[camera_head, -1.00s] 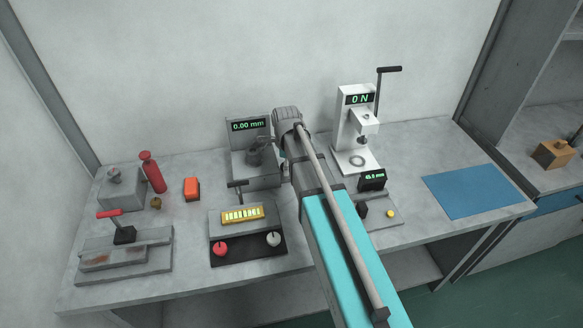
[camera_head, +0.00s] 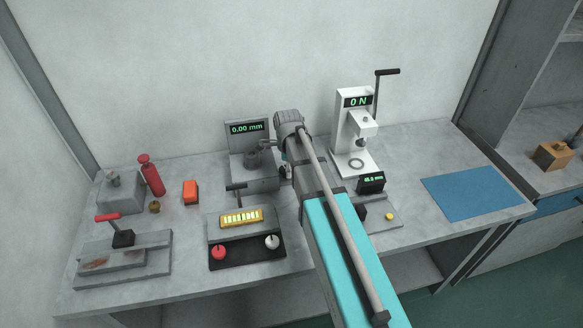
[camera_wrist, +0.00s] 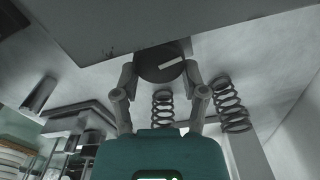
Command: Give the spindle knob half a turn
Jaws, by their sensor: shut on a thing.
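The spindle knob (camera_wrist: 158,62) is a dark round disc with a white index mark, set against a grey block in the wrist view. The mark lies slanted on the right part of its face. My gripper (camera_wrist: 160,75) is shut on the knob, one finger on each side. In the head view my gripper (camera_head: 268,146) is at the grey device with the 0.00 mm display (camera_head: 247,128). My arm partly covers the gripper there, and I cannot make out the knob in that view.
A white press (camera_head: 352,140) reading 0 N stands to the right. A tray with red and white knobs (camera_head: 247,245) sits in front. The blue mat (camera_head: 478,191) at far right is bare.

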